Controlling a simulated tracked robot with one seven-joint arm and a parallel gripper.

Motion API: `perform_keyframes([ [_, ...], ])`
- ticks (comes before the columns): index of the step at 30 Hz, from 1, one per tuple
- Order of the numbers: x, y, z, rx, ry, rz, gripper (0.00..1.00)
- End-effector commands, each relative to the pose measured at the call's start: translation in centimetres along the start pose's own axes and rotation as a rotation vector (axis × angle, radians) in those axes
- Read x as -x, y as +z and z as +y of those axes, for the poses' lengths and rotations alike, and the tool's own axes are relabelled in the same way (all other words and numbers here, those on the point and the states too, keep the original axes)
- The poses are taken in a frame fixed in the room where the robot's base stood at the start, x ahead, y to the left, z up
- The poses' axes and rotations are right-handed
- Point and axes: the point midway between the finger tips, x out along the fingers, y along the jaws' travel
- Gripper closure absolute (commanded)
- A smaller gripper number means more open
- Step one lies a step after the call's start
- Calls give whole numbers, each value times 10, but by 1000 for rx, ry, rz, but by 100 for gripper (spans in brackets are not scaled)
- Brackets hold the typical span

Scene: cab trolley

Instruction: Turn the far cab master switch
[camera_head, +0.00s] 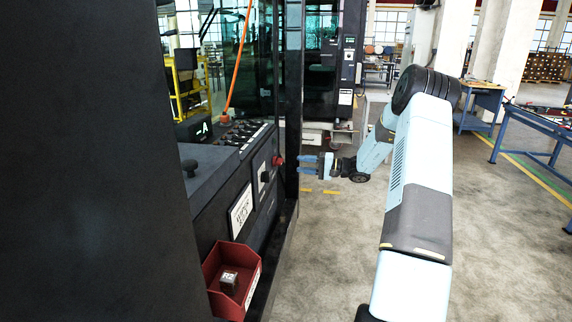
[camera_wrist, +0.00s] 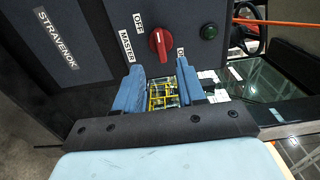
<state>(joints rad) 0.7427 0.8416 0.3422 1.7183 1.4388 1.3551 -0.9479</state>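In the wrist view a red rotary switch knob (camera_wrist: 160,42) sits on a dark panel, with labels reading OFF, MASTER and ON around it. A pale mark shows on the knob; I cannot tell exactly which label it points at. My gripper (camera_wrist: 160,92) is open and empty, its two blue fingers apart, with the knob lying beyond the fingertips. In the head view my gripper (camera_head: 309,164) points left, a short gap from a red round part (camera_head: 278,160) on the side of the dark cab console. I cannot tell if this is the same knob.
A red bin (camera_head: 232,278) hangs on the near console. Another dark cab (camera_head: 322,75) stands behind.

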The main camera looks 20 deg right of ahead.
Motion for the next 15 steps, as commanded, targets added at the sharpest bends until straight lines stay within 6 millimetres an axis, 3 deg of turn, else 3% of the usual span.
perform_keyframes([
  [9, -52, 0, 0, 0, 0, -1, 61],
  [15, -69, 0, 0, 0, 2, 0, 61],
])
